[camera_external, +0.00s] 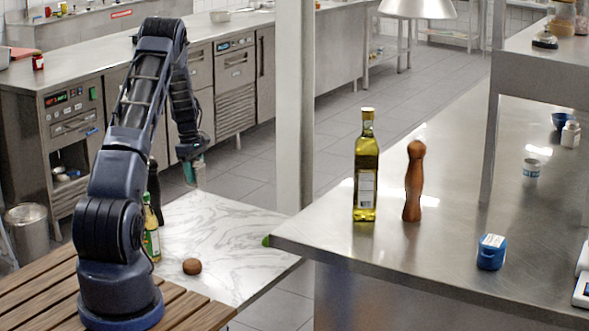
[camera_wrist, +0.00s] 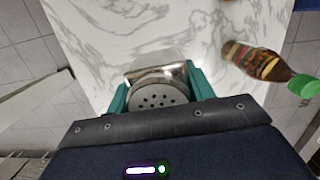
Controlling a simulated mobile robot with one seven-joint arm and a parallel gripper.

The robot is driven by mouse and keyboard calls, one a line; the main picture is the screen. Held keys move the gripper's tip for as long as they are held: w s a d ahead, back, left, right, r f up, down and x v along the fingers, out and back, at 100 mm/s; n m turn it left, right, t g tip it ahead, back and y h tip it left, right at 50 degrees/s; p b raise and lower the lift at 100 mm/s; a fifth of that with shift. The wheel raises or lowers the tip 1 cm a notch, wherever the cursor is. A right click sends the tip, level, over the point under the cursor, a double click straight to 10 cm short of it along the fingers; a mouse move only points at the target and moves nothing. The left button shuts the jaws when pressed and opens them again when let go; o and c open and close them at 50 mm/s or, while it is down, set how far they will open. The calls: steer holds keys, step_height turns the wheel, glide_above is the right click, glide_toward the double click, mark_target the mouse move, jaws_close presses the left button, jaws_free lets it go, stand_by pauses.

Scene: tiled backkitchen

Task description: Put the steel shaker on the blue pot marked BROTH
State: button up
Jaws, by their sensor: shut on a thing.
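My gripper (camera_external: 193,172) is shut on the steel shaker (camera_wrist: 157,93), above the far part of the white marble table. In the wrist view the shaker's round perforated top sits between the teal fingers (camera_wrist: 160,84). In the external view the shaker is small and mostly covered by the fingers. A blue pot (camera_external: 491,254) with a pale top stands on the steel counter at the right, far from my gripper. Its marking is too small to read, so I cannot confirm that it says BROTH.
An oil bottle (camera_external: 366,175) and a wooden pepper mill (camera_external: 414,185) stand on the steel counter (camera_external: 330,245). A sauce bottle (camera_wrist: 262,64) and a round brown object (camera_external: 192,267) are on the marble table (camera_external: 225,235). A post (camera_external: 295,110) rises behind.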

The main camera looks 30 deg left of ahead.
steer(key=w+d+r+m, duration=0.2)
steer(key=w+d+r, duration=0.25)
steer(key=d, duration=0.95)
steer(key=w+d+r+m+g, duration=0.1)
steer(key=w+d+r+m, duration=0.3)
steer(key=d, duration=1)
steer(key=w+d+r+m, duration=0.1)
steer(key=w+d+r, duration=0.35)
steer(key=d, duration=1.05)
steer(key=s+d+r+m, duration=0.2)
steer(key=d+r, duration=0.1)
steer(key=d, duration=0.6)
steer(key=s+d+r+m, duration=0.1)
steer(key=s+d+r, duration=0.15)
steer(key=d, duration=0.65)
steer(key=s+d+r+m, duration=0.15)
steer(key=d+r, duration=0.25)
steer(key=d, duration=0.5)
step_height(320, 180, up, 14)
steer(key=m+g+y, duration=0.1)
steer(key=m+y, duration=0.1)
steer(key=m, duration=0.5)
glide_above(493, 242)
steer(key=f, duration=1.9)
steer(key=shift+w, duration=0.25)
steer(key=shift+f, duration=0.15)
